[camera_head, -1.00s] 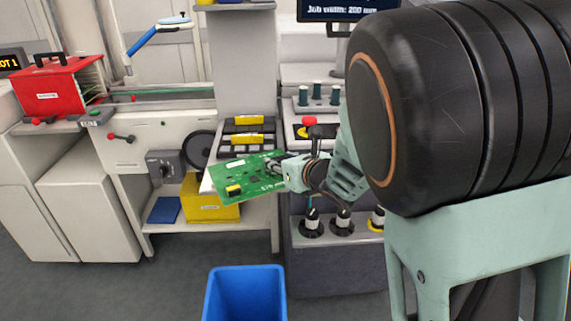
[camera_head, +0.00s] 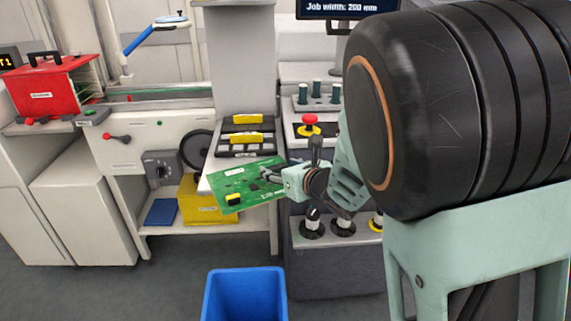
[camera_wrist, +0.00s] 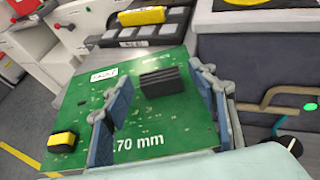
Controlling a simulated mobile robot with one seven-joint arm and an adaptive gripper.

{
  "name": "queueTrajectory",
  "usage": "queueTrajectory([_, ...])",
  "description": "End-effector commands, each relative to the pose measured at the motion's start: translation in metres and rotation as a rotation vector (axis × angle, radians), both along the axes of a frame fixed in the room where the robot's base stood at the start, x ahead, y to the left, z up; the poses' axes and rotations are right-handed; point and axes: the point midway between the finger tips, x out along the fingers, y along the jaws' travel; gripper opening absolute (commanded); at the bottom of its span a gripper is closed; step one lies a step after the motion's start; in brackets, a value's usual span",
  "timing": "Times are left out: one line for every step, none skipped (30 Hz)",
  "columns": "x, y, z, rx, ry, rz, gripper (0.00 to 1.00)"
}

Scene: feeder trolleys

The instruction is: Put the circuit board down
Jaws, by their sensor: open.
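The green circuit board (camera_head: 240,186) lies at the front of the white ledge beside the keypad unit. It carries a yellow part at its near left corner. In the wrist view the board (camera_wrist: 75,105) fills the middle, with a white label, a black block (camera_wrist: 163,81) and the printed text "70 mm". My gripper (camera_head: 268,176) is over the board's right side. In the wrist view my gripper (camera_wrist: 162,85) is open, its two blue-padded fingers on either side of the black block with gaps. I cannot tell how much of the board's underside is supported.
A blue bin (camera_head: 246,292) stands on the floor below. A yellow box (camera_head: 205,203) and a blue item (camera_head: 161,212) are on the lower shelf. A red emergency button (camera_head: 309,121) is on the console behind my gripper. A red rack (camera_head: 48,88) stands at left.

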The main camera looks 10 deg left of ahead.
Motion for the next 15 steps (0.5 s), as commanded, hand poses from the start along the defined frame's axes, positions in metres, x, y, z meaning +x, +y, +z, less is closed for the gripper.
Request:
queueTrajectory([0.000,0.000,0.000,0.000,0.000,0.000,0.53])
queueTrajectory([0.000,0.000,0.001,0.000,0.000,0.000,0.53])
queueTrajectory([0.000,0.000,0.002,0.000,0.000,0.000,0.53])
queueTrajectory([0.000,0.000,0.004,0.000,0.000,0.000,0.53])
queueTrajectory([0.000,0.000,0.005,0.000,0.000,0.000,0.53])
queueTrajectory([-0.003,-0.003,0.006,0.001,0.000,-0.001,0.53])
queueTrajectory([-0.006,-0.005,0.007,0.003,0.001,-0.002,0.53])
queueTrajectory([-0.009,-0.007,0.009,0.003,0.000,-0.002,0.53])
queueTrajectory([-0.013,-0.010,0.011,0.003,0.000,-0.002,0.53])
queueTrajectory([-0.017,-0.013,0.013,0.003,0.000,-0.002,0.53])
queueTrajectory([-0.021,-0.016,0.015,0.003,0.000,-0.002,0.53])
queueTrajectory([-0.026,-0.019,0.018,0.003,0.000,-0.001,0.53])
queueTrajectory([-0.029,-0.022,0.020,0.003,0.000,-0.002,0.53])
queueTrajectory([-0.033,-0.025,0.022,0.004,0.000,-0.002,0.53])
queueTrajectory([-0.038,-0.028,0.024,0.003,0.000,-0.002,0.53])
